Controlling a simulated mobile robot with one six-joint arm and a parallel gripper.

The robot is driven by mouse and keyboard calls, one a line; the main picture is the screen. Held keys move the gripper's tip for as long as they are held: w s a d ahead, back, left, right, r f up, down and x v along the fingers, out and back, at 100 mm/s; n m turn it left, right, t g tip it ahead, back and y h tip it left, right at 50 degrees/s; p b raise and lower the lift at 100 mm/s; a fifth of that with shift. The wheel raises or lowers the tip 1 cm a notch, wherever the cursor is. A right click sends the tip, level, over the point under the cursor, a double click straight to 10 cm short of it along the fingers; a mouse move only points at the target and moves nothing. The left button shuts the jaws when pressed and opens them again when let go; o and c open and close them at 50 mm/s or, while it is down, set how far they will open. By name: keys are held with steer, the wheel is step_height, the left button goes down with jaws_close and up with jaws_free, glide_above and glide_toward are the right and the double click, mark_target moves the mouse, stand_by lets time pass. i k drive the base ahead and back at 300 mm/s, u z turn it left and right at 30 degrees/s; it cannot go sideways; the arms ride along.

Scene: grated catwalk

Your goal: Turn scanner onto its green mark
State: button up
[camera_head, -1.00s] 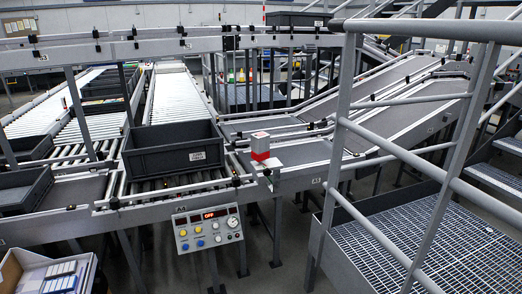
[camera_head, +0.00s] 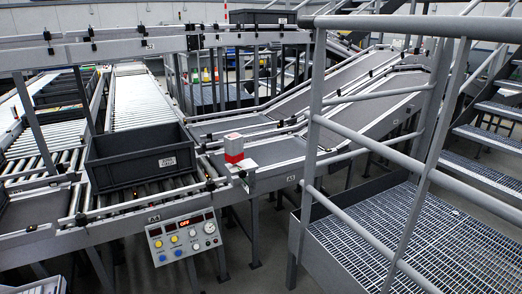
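A small box with a white top and a red lower part (camera_head: 233,148), which looks like the scanner, stands upright on a pale plate beside the conveyor, right of a grey tote. It is too small to tell which way its face points, and I cannot make out a green mark. A control panel (camera_head: 183,237) with a lit red display, coloured buttons and a round dial hangs at the conveyor's front edge, below and left of the scanner. My gripper is not in view.
A grey tote (camera_head: 142,160) sits on the roller conveyor. Grey railings (camera_head: 375,140) and a grated platform (camera_head: 400,240) fill the right side, with stairs (camera_head: 485,150) behind. Sloping conveyors (camera_head: 345,105) run to the back right. Dark floor shows below the panel.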

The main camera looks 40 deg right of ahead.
mark_target(233, 142)
steer(key=z, duration=0.95)
steer(key=k, duration=0.95)
steer(key=i, duration=0.8)
steer(key=z, duration=0.05)
